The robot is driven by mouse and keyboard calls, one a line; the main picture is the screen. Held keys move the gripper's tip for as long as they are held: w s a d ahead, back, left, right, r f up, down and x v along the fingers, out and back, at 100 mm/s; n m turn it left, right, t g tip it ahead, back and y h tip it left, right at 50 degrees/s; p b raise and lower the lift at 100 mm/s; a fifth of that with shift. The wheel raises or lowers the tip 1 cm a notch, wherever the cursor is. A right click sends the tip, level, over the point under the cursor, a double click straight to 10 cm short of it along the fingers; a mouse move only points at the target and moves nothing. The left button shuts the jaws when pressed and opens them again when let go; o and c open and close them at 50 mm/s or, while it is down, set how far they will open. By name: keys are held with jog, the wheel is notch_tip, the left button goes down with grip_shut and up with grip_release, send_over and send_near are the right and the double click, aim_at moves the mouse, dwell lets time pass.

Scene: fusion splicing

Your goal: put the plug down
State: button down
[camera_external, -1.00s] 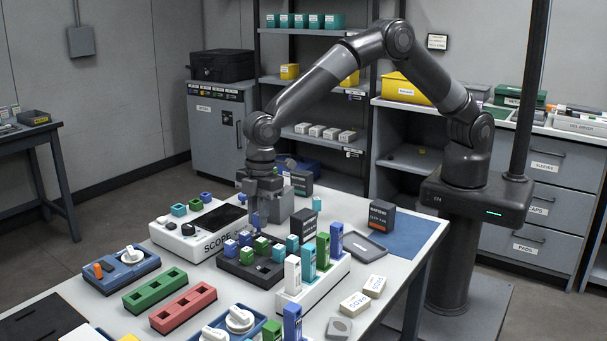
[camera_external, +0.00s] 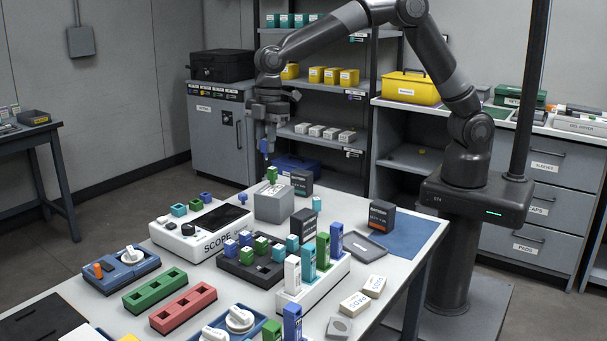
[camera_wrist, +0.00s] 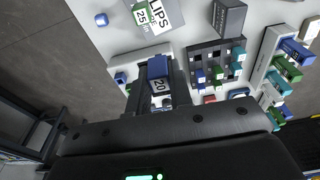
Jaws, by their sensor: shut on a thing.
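My gripper (camera_external: 267,143) is shut on a blue plug (camera_wrist: 157,67) with a white label reading 20. The plug hangs in the air above the back of the white table; only a little of its blue body shows in the external view (camera_external: 264,147). Below it stands a grey box (camera_external: 273,206) with a green plug (camera_external: 272,174) on top. In the wrist view a white label with "CLIPS" and a green piece marked 25 (camera_wrist: 141,14) lies ahead of the fingers. The held plug touches nothing but the fingers, as far as I see.
A black rack (camera_external: 232,266) with several coloured plugs stands in front, beside a white holder (camera_external: 318,284) of taller plugs. The scope unit (camera_external: 184,238) is at left. A dark box (camera_external: 302,183) stands behind the grey box. A blue mat (camera_external: 412,230) at right has bare room.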

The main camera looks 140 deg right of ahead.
jog(key=shift+s+f, duration=0.1)
jog(key=shift+s, duration=0.15)
notch_tip(320, 180, down, 9)
jog(key=shift+f, duration=0.1)
dwell(0.3)
jog(key=c, duration=1.3)
grip_release()
